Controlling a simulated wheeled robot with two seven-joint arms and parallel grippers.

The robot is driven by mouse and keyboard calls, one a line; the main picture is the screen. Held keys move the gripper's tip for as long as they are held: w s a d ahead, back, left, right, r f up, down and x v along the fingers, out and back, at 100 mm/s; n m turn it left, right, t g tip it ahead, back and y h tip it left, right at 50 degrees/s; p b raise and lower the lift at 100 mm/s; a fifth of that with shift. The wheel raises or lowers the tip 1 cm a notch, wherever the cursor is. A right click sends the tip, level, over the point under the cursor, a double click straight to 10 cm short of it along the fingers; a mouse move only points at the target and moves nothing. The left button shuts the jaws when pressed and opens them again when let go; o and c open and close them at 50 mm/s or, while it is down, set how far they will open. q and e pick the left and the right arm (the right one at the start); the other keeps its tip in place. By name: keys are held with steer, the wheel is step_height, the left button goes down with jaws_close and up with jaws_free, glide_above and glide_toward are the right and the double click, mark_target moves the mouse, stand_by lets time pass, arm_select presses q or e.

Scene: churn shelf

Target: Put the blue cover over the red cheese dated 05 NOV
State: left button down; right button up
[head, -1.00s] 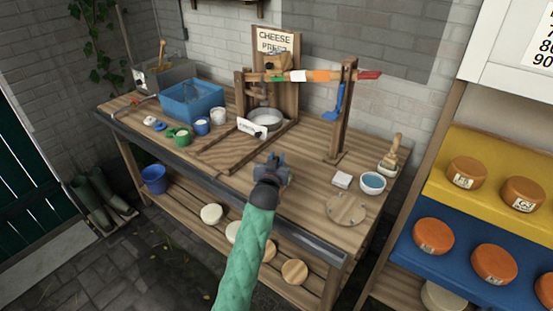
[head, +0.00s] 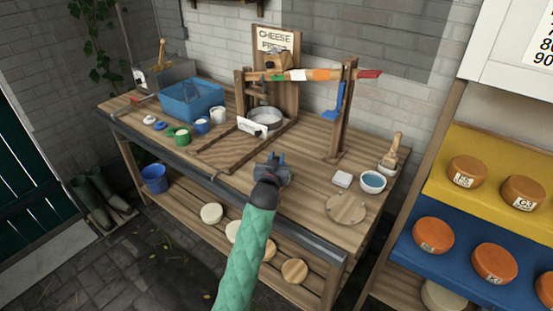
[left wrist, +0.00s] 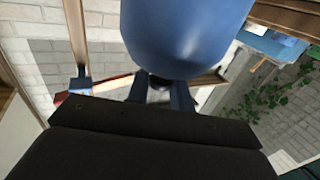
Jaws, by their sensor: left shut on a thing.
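My left gripper (head: 274,168) is in the air in front of the bench in the head view, its green sleeved arm coming from below. It is shut on the dark knob of a blue cover (left wrist: 185,35). In the left wrist view the cover's smooth rounded body fills the top middle, with a finger on each side of the knob. I cannot make out the cover in the head view. Orange-red cheeses stand at the right: two (head: 467,172) (head: 523,191) on a yellow shelf, others (head: 433,235) (head: 494,263) on a blue shelf. Their labels are too small to read surely. My right gripper is out of view.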

arm_select(q)
steer(key=shift+f, duration=0.45)
stand_by(0.3)
steer(key=c, duration=1.1)
jaws_free()
steer(key=shift+c, duration=0.2)
